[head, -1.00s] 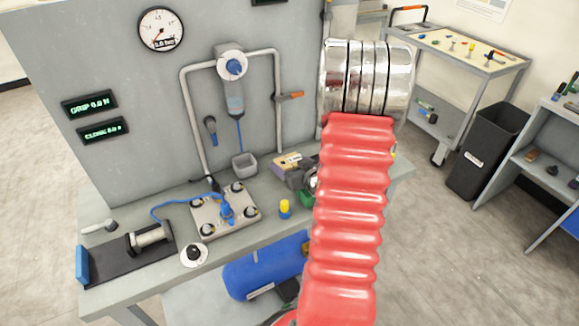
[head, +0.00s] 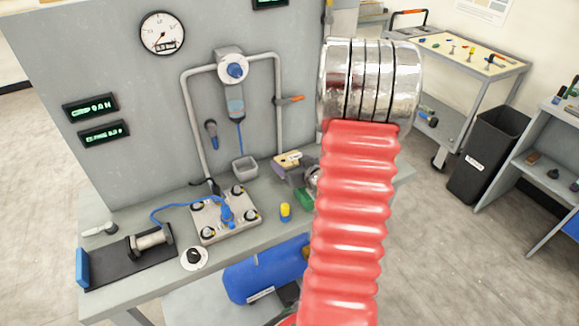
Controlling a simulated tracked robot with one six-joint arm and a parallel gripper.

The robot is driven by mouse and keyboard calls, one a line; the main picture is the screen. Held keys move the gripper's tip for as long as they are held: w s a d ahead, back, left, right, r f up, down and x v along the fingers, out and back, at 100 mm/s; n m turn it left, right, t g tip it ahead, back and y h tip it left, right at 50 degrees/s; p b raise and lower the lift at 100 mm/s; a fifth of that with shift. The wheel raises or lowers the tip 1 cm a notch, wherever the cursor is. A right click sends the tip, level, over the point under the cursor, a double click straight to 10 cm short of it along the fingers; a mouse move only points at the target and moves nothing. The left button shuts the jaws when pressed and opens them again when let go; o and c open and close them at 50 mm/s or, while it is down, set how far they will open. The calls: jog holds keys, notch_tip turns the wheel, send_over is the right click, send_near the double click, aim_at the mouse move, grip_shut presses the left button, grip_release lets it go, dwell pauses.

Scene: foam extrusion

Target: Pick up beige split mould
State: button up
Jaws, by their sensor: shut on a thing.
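A small beige block (head: 289,160), which looks like the beige split mould, shows at the back of the bench, just left of my red sleeved arm. My gripper (head: 295,171) shows only in part, as grey-purple and dark pieces against the block; my arm covers the rest. It is shut on the block. The fingertips are small, and I cannot tell whether the block is clear of the bench top.
A grey open cup (head: 244,167) stands left of the block. A yellow-capped bottle (head: 285,212) and a green item (head: 304,198) are in front. A metal plate with black knobs (head: 224,216) lies left. The grey panel with pipes (head: 278,120) rises behind.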

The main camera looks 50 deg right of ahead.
aim_at(290, 159)
notch_tip(290, 159, up, 8)
jog(key=shift+f, duration=0.1)
jog(key=shift+s, duration=0.1)
dwell(1.1)
